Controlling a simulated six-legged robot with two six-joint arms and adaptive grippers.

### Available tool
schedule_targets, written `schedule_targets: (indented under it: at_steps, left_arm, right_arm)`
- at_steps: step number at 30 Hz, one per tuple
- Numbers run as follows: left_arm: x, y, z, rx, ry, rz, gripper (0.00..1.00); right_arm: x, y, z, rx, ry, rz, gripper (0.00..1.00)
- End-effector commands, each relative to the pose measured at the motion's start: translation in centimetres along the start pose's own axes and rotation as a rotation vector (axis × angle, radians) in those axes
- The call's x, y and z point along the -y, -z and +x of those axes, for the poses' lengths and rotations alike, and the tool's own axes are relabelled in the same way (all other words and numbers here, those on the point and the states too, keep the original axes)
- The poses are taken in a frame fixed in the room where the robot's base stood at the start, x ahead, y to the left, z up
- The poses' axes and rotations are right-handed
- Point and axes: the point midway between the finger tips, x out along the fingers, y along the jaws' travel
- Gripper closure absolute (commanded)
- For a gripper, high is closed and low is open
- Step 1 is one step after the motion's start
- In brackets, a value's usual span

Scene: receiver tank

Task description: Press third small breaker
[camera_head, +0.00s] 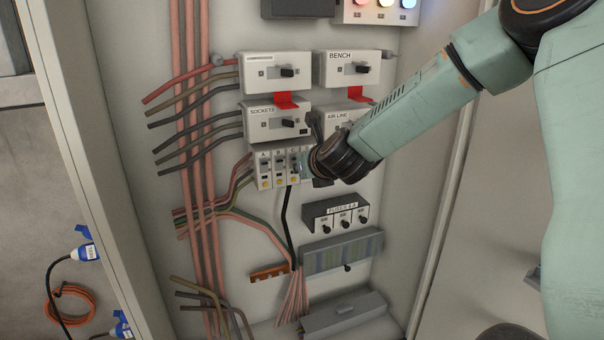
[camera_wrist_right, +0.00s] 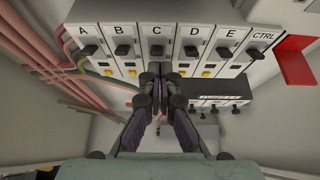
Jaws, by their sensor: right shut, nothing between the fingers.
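A row of small white breakers with black levers and yellow marks (camera_head: 264,168) is on the panel. The right wrist view shows them lettered A, B, C, D, E and CTRL. The third, breaker C (camera_wrist_right: 156,34), has its black lever in view above my fingertips. My right gripper (camera_wrist_right: 160,75) is shut and empty, its fingertips at the lower part of breaker C, hiding its yellow mark. I cannot tell whether they touch it. In the head view my right gripper (camera_head: 304,165) covers the right part of the row. My left gripper is out of view.
Larger switches labelled SOCKETS (camera_head: 277,123) and BENCH (camera_head: 347,69) sit above, with red tabs. A black fuse block (camera_head: 336,216) is below right. Pink and grey cables (camera_head: 198,180) run down the left. A black cable hangs below the breaker row.

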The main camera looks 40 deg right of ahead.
Motion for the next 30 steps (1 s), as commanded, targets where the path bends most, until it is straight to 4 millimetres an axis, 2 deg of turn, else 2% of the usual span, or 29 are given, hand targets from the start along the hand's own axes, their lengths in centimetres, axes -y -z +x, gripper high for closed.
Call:
schedule_targets:
  at_steps: [9,22,30]
  left_arm:
    - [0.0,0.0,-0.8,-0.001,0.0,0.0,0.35]
    - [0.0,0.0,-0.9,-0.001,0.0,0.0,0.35]
    - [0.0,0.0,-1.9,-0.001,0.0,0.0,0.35]
  right_arm:
    - [-0.1,-1.3,-0.6,0.001,0.0,-0.001,1.0]
    - [0.2,-1.7,-0.9,0.009,0.004,0.0,1.0]
    - [0.4,-3.0,-1.6,0.015,0.004,-0.002,1.0]
